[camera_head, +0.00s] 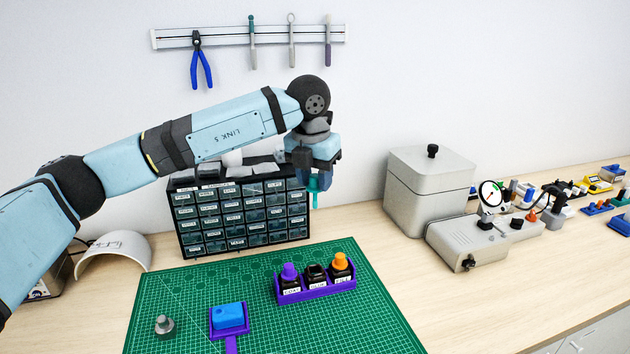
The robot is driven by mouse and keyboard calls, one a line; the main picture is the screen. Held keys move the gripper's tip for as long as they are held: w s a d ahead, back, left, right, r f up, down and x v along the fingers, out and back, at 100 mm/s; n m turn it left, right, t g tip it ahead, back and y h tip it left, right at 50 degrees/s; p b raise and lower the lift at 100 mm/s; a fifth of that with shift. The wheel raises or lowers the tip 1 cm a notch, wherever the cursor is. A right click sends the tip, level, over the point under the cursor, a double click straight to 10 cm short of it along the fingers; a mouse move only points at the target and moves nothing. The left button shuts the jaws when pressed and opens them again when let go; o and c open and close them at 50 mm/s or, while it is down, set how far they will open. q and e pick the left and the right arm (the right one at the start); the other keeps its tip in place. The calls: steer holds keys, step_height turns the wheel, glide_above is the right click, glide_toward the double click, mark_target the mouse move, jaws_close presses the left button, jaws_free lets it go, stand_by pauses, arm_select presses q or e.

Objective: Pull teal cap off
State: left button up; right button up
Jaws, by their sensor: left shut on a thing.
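My left gripper (314,178) is up in front of the right end of the drawer cabinet, pointing down. It is shut on the teal cap (314,186), a small teal piece showing at its fingertips, well above the mat. A purple rack (318,290) on the green mat holds three dark bottles in a row. The left bottle has a purple cap (289,271) and the right one an orange cap (340,261). The middle bottle (316,274) shows a bare black top with no coloured cap. My right gripper is out of view.
A blue block (229,316) in a purple holder and a small grey metal piece (164,325) are on the green mat (180,295). The drawer cabinet (241,216) stands behind. A grey lidded box (428,188) and a gauge device (467,242) stand right. The mat's right side is clear.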

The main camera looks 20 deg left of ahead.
mark_target(315, 176)
arm_select(q)
steer(key=shift+r+p, duration=1.2)
steer(key=shift+r, duration=1.55)
steer(key=shift+r, duration=0.1)
steer(key=shift+r+p, duration=0.95)
steer(key=shift+r, duration=0.95)
